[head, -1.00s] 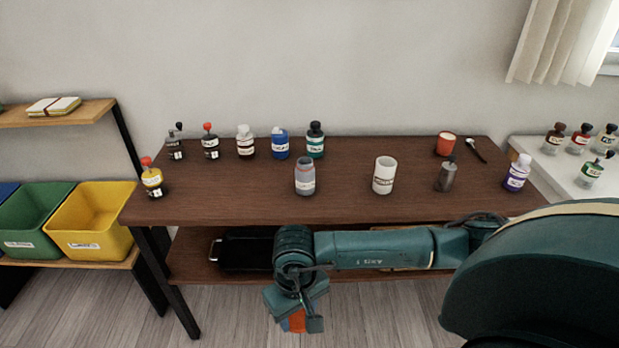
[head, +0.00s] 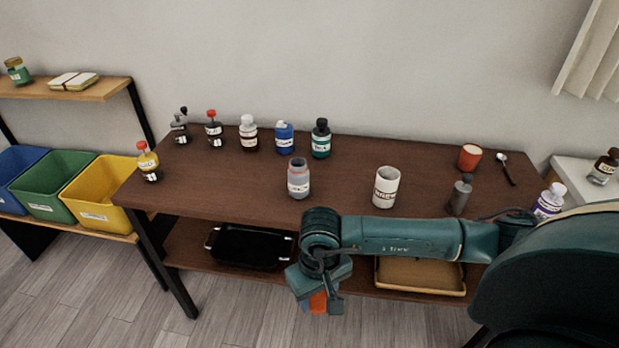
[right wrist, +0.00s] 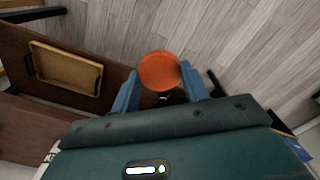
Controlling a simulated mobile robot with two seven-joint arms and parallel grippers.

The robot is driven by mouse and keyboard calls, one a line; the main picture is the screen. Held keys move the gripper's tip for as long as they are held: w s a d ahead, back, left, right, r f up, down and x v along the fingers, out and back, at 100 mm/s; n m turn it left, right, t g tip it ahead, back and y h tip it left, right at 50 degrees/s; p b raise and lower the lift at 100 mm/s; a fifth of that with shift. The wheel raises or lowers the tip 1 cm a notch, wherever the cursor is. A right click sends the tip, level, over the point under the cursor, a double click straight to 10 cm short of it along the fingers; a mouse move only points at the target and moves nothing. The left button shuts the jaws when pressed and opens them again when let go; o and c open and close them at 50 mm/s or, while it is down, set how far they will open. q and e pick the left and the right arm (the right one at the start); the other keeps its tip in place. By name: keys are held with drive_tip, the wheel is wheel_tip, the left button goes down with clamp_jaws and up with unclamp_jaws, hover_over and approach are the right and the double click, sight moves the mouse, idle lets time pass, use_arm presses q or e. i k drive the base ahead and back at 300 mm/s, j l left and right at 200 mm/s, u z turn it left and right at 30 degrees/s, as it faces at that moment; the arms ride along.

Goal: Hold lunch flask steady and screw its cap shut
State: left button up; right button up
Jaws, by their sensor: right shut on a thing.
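My right gripper (head: 319,299) hangs in front of the table, below the tabletop edge, with its fingers down. It is shut on an orange-red round thing (right wrist: 158,72), whose flat disc shows between the blue fingers in the right wrist view. I cannot tell whether this is the cap alone or has a body under it. An open, greyish clear jar (head: 298,181) with a white label stands upright on the tabletop without a cap. A white labelled cup (head: 386,188) stands to its right. I cannot tell which is the lunch flask. My left gripper is out of view.
The brown table (head: 235,188) has several capped bottles along its back left. A dark grey bottle (head: 461,194), a red cup (head: 469,157) and a spoon (head: 506,170) are at right. The lower shelf holds a black tray (head: 250,246) and a tan tray (head: 421,276). A yellow bin (head: 100,193) stands left.

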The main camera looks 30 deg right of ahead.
sight(298, 172)
drive_tip(key=l+u, duration=0.1)
drive_tip(key=l, duration=0.4)
drive_tip(key=k+l, duration=0.1)
drive_tip(key=l, duration=0.4)
drive_tip(key=l+u, duration=0.15)
drive_tip(key=l, duration=0.35)
drive_tip(key=k, duration=0.05)
